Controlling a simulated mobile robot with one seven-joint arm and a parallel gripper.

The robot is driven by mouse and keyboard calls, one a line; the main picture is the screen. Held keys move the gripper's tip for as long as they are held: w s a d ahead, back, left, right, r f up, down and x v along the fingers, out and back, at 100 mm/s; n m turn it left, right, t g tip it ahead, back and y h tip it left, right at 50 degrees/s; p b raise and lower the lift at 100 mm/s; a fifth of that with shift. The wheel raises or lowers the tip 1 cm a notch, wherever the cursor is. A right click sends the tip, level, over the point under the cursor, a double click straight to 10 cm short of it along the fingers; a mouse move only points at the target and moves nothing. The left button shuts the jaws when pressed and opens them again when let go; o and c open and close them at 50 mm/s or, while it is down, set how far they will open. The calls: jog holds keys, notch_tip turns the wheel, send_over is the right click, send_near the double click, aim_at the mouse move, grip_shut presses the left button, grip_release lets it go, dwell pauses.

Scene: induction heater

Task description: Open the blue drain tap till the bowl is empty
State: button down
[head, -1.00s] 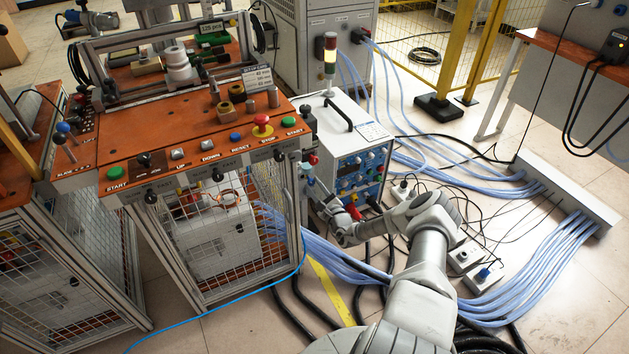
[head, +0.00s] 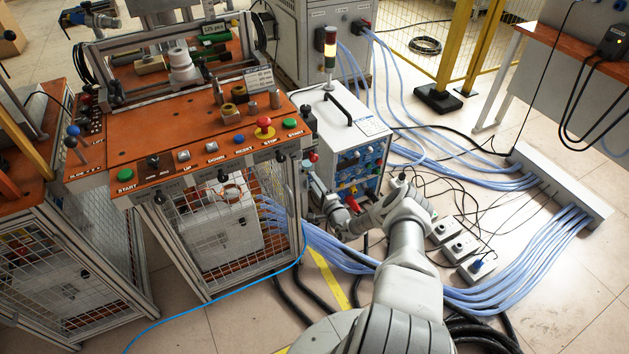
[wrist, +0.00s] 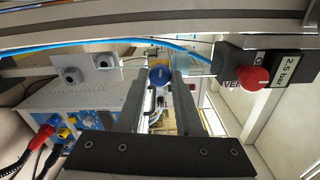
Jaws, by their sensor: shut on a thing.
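The blue round tap head (wrist: 159,74) is at the tips of my gripper (wrist: 160,84) in the wrist view, with one finger on each side. My gripper is shut on it. In the head view my gripper (head: 316,188) is low beside the right side of the orange-topped machine, and the tap cannot be made out there. A red knob (wrist: 252,78) on a black block with a "2.5 bar" label is right of the tap in the wrist view. I cannot make out the bowl or any water in it.
A white power unit (head: 345,135) with a blue front panel and plugged cables stands close right of my gripper. The orange-topped machine (head: 150,130) is to the left. Hoses and blue cables (head: 340,250) cross the floor. Grey socket boxes (head: 460,245) lie right of my arm.

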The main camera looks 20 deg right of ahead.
jog(key=shift+d+n, duration=0.1)
jog(key=shift+n, duration=0.7)
jog(key=c, duration=0.6)
grip_release()
jog(key=shift+o, duration=0.2)
jog(key=shift+s+p, duration=0.1)
jog(key=shift+p, duration=0.25)
jog(key=s+p, duration=0.3)
jog(key=s, duration=1.4)
jog(key=shift+d, duration=0.25)
jog(key=shift+s, duration=0.1)
